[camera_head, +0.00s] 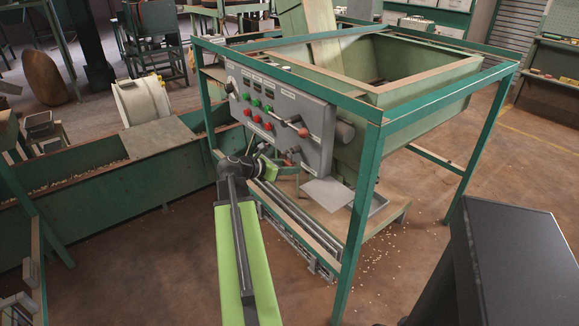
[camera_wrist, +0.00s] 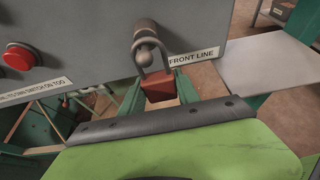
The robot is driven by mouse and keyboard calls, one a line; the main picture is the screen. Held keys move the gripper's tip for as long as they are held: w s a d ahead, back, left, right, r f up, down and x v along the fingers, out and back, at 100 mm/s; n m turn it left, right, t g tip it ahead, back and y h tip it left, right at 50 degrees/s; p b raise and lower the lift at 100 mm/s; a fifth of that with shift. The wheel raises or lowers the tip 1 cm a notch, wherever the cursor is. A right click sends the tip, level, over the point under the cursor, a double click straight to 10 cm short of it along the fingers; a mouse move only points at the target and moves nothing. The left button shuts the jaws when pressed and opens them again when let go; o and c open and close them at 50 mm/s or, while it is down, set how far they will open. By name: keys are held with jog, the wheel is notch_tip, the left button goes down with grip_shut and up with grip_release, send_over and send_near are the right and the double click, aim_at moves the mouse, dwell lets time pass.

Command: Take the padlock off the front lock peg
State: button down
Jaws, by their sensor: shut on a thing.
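The padlock (camera_wrist: 159,86) has a red-brown body and a grey shackle. In the wrist view it hangs below the front lock peg (camera_wrist: 146,30), a grey stub with a rounded end, and the shackle loops around the peg. My gripper (camera_wrist: 160,92) has its green fingers on either side of the padlock body and is shut on it. In the head view my gripper (camera_head: 284,167) is at the lower edge of the grey control panel (camera_head: 262,112), with the padlock (camera_head: 293,157) small and partly hidden there.
A "FRONT LINE" label (camera_wrist: 193,58) is right of the peg, and a red button (camera_wrist: 20,57) is to the left. A red-tipped lever (camera_head: 301,131) sticks out of the panel above. The green frame's front leg (camera_head: 357,225) stands right of my arm. A pale plate (camera_head: 327,193) lies below.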

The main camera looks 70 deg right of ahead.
jog(key=shift+r+p, duration=0.6)
jog(key=shift+r, duration=0.05)
jog(key=shift+w+a+r, duration=0.1)
jog(key=shift+a+r, duration=0.15)
jog(key=w+a, duration=0.9)
jog(key=a, duration=0.5)
jog(key=shift+w+a+f, duration=0.2)
jog(key=shift+w+a, duration=0.05)
jog(key=shift+a, duration=0.1)
